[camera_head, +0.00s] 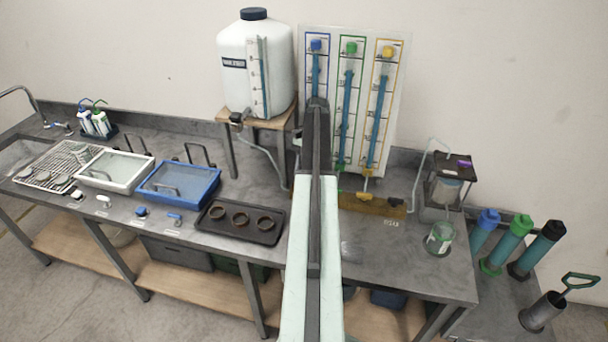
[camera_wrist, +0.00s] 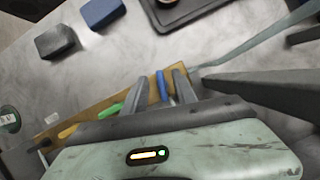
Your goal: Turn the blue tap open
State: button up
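The blue tap's lever (camera_wrist: 161,88) shows in the wrist view on the tan manifold (camera_wrist: 92,112), between the two fingers of my gripper (camera_wrist: 160,76). The fingers are apart, one on each side of the lever. I cannot tell whether either touches it. The green tap (camera_wrist: 110,110) and yellow tap (camera_wrist: 67,131) lie to its left on the same manifold. In the head view my arm hides the blue tap and my gripper, while the manifold (camera_head: 385,206) and yellow tap (camera_head: 367,173) show to its right.
The panel (camera_head: 398,70) with blue, green and yellow columns stands behind the manifold. The white tank (camera_head: 250,65) is on a wooden stand to the left. A dark tray (camera_head: 240,222) with rings lies left of my arm. A glass beaker (camera_head: 440,238) stands on the right.

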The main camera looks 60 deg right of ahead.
jog(key=s+a+r, duration=0.1)
jog(key=s+a, duration=0.8)
jog(key=a, duration=0.4)
jog(key=shift+s+r, duration=0.2)
jog(key=shift+r, duration=0.05)
jog(key=o, duration=0.7)
jog(key=shift+c, duration=0.2)
jog(key=shift+o, duration=1.2)
jog(key=shift+w+d+f+m, duration=0.1)
jog(key=shift+d+m, duration=0.05)
jog(key=shift+m, duration=0.35)
jog(key=shift+w+d+f+m, duration=0.1)
jog(key=shift+m, duration=0.4)
jog(key=w+d+r+m+t+h+p, duration=0.1)
jog(key=w+d+m+t+h, duration=0.15)
jog(key=d+m, duration=0.5)
jog(key=w+d+r+m+t+h+p, duration=0.25)
jog(key=d+m, duration=0.35)
jog(key=m, duration=0.3)
jog(key=shift+n+y, duration=0.25)
jog(key=shift+y, duration=0.15)
jog(key=b+x, duration=0.7)
jog(key=x, duration=0.1)
jog(key=shift+s+a+f+b, duration=0.2)
jog(key=shift+s+b, duration=0.05)
jog(key=shift+b, duration=0.05)
jog(key=shift+w+f+b, duration=0.25)
jog(key=shift+f+b, duration=0.05)
jog(key=shift+r, duration=0.1)
